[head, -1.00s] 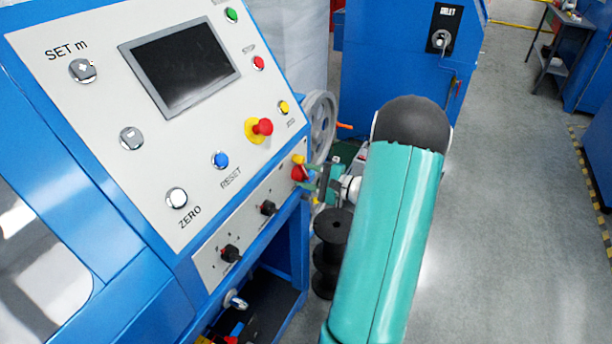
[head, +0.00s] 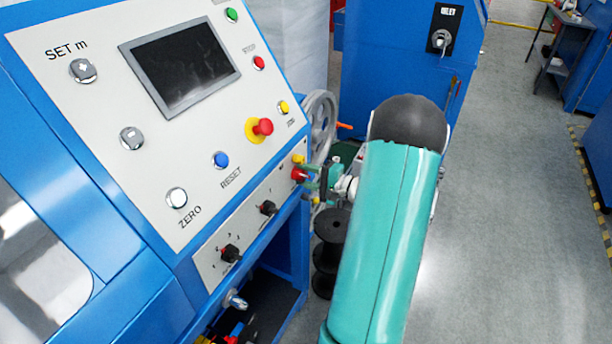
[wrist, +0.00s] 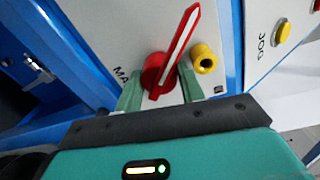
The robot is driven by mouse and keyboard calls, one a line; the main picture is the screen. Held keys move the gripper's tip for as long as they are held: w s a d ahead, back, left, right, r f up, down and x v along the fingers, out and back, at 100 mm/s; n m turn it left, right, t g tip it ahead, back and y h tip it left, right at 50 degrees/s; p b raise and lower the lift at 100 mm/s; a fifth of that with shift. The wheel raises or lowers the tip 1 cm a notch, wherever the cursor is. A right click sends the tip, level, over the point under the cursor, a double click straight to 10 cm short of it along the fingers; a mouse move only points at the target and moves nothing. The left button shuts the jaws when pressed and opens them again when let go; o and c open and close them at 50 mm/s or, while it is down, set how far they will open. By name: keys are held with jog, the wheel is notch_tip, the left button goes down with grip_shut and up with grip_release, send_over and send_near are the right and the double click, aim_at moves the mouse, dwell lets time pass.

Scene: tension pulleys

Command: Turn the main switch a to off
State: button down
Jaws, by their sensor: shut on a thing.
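The main switch (wrist: 182,48) is a red rotary knob with a white stripe on its long handle. In the wrist view the handle tilts up and to the right, and part of a label starting "MA" shows beside it. In the head view the switch (head: 299,174) is a small red shape at the right end of the lower panel strip. My gripper (wrist: 160,92) has one green finger on each side of the knob's base and is shut on it. In the head view my gripper (head: 312,180) reaches the switch from the right, partly hidden by my arm.
A yellow knob (wrist: 204,58) sits close to the right finger. The red emergency button (head: 263,127) and two black knobs (head: 268,208) are on the same console. Black spools (head: 332,226) stand below my gripper.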

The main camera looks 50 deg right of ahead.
jog(key=c, duration=0.9)
grip_release()
jog(key=shift+s, duration=0.1)
jog(key=shift+r, duration=0.1)
